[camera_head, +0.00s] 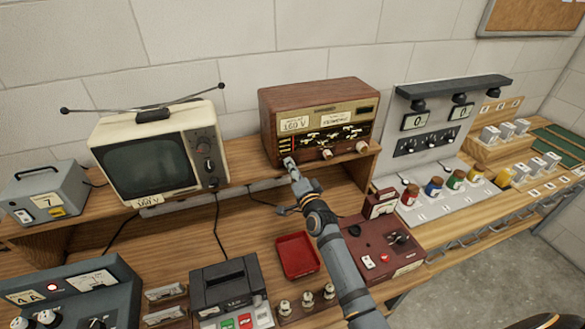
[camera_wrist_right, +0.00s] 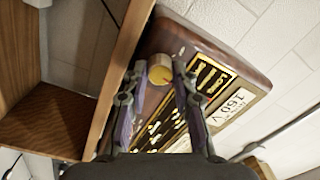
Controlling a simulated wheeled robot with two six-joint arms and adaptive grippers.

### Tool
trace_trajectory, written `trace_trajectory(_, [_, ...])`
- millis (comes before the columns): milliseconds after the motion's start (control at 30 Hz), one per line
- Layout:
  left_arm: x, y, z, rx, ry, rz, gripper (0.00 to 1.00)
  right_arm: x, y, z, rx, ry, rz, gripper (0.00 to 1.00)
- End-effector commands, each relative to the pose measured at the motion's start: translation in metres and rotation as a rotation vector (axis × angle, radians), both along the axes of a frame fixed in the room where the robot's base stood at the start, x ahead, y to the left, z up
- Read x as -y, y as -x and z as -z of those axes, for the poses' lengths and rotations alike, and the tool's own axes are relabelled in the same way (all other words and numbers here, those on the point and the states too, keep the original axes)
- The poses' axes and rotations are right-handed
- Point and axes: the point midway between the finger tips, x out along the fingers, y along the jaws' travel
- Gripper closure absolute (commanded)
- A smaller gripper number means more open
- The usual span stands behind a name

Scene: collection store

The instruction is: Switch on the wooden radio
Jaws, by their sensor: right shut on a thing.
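The wooden radio (camera_head: 313,93) stands on the raised shelf against the wall, with a brown case, a dial front and a "160 V" label. It also fills the middle of the right wrist view (camera_wrist_right: 152,108). My right gripper (camera_head: 291,165) is at the lower left of the radio's front. In the right wrist view its fingers (camera_wrist_right: 158,72) are on either side of a pale round knob (camera_wrist_right: 160,68), shut on it. Two more knobs show in the head view, a middle knob (camera_head: 327,154) and a right knob (camera_head: 362,147). My left gripper is not in view.
A cream television (camera_head: 155,155) with antennas stands left of the radio. A grey meter panel (camera_head: 440,125) stands to the right. Below are a red tray (camera_head: 298,256), a dark red box (camera_head: 382,248) and a black device (camera_head: 229,288), close around my right arm.

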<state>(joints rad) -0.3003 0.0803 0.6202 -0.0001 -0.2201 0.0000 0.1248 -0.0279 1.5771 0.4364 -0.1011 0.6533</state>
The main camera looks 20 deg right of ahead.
Motion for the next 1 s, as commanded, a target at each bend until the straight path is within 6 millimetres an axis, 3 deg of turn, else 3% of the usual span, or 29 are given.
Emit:
trace_trajectory(233, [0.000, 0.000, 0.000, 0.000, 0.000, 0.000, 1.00, 0.000, 0.000, -0.001, 0.002, 0.000, 0.000, 1.00])
trace_trajectory(267, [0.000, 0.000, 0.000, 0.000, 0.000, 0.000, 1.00, 0.000, 0.000, -0.001, 0.002, 0.000, 0.000, 0.72])
trace_trajectory(433, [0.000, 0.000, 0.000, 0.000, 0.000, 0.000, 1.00, 0.000, 0.000, -0.001, 0.001, 0.001, 0.000, 0.50])
trace_trajectory(767, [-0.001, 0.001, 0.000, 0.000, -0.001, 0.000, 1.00, 0.000, 0.004, 0.001, 0.000, 0.001, 0.000, 0.50])
trace_trajectory(867, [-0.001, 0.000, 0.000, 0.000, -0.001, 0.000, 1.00, 0.001, 0.018, 0.002, -0.001, 0.000, 0.000, 0.50])
trace_trajectory(1000, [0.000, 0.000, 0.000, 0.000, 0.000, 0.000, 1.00, 0.003, 0.053, 0.004, -0.002, 0.000, 0.001, 0.50])
